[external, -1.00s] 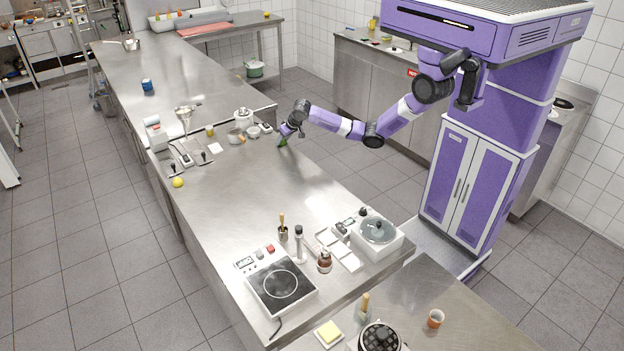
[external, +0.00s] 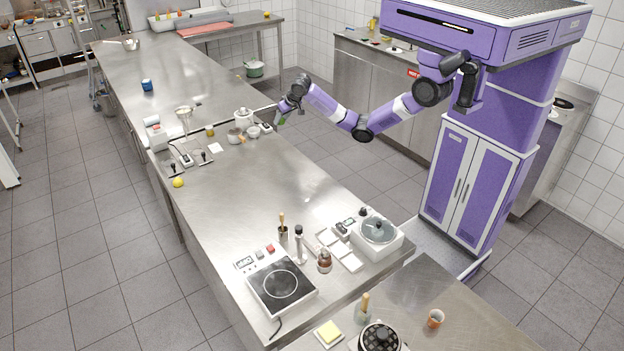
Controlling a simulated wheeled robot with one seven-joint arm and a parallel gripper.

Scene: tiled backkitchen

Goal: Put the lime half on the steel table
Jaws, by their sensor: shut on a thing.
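My gripper (external: 281,116) is at the far right edge of the long steel table (external: 262,190), raised above its top. It is shut on a small green thing (external: 278,122), which I take to be the lime half. The green thing is only a few pixels wide, so its cut face and exact pose cannot be told. It appears clear of the table top.
A white pot (external: 243,118), small bowls and scales stand left of my gripper. A hotplate (external: 281,286) and a lidded pot (external: 377,230) stand at the near end. The table's middle is bare.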

